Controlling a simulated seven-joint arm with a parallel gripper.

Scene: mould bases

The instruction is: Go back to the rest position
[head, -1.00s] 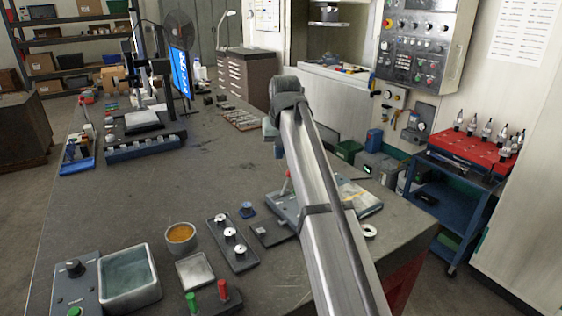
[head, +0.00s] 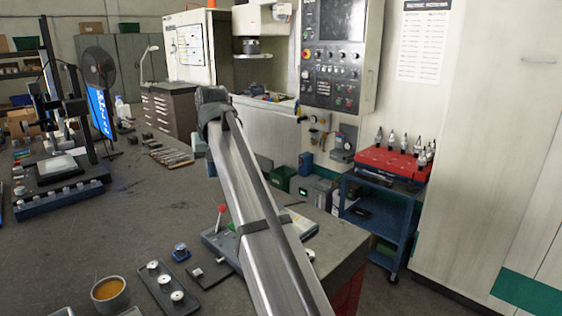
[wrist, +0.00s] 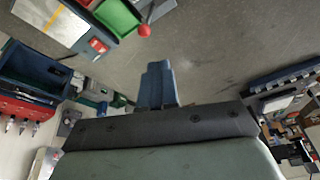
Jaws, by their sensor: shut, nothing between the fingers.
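My gripper (wrist: 158,84) shows in the wrist view as blue-grey fingers pressed together, shut and empty. The grey bench top lies beyond them, and the fingers touch nothing that I can see. In the head view my arm reaches up from the bottom over the bench (head: 125,225), and the arm itself hides the gripper. A black tray with several round white-topped mould bases (head: 165,286) stands on the bench at the lower left of the arm.
A red-knobbed fixture (head: 222,230) sits beside my arm. A blue cart with a red top (head: 395,163) stands right of the bench. A monitor (head: 99,110) stands at the left.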

